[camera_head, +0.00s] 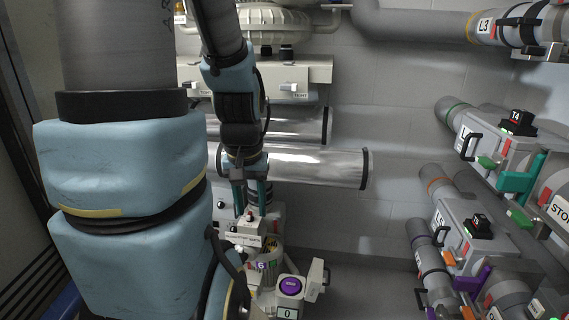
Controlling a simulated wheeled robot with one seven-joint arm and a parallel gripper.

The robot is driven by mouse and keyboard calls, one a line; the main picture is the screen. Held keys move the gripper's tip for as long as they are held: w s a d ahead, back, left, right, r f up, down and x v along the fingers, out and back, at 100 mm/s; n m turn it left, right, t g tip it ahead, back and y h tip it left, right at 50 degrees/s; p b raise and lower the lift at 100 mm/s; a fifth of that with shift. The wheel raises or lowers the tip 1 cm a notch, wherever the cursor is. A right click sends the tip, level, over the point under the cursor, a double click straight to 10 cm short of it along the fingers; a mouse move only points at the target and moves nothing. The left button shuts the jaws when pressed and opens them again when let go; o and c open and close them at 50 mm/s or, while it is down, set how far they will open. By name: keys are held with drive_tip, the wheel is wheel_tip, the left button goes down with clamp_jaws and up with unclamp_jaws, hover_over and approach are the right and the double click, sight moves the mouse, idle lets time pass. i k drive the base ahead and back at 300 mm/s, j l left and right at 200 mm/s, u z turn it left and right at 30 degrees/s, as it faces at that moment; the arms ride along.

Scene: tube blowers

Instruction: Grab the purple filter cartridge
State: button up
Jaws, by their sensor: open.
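A round purple top (290,286), which looks like the purple filter cartridge, sits in a pale housing marked 0 at the lower middle. Only its top face shows; its sides are hidden in the housing. My gripper (250,207) points down, above and to the left of it. Its two teal fingers are apart, with no purple part between them. The gripper is clear of the purple top.
A small pale box with knobs (249,235) stands below my gripper. A pale flap (316,279) stands up at the housing's right. Metal cylinders (320,168) lie behind my gripper. Pipes and valves (475,235) line the right side. Floor between is bare.

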sight(290, 287)
drive_tip(key=i+l+u, duration=0.1)
drive_tip(key=l, duration=0.2)
drive_tip(key=i+l+u, duration=0.1)
drive_tip(key=l, duration=0.25)
drive_tip(key=u, duration=1.35)
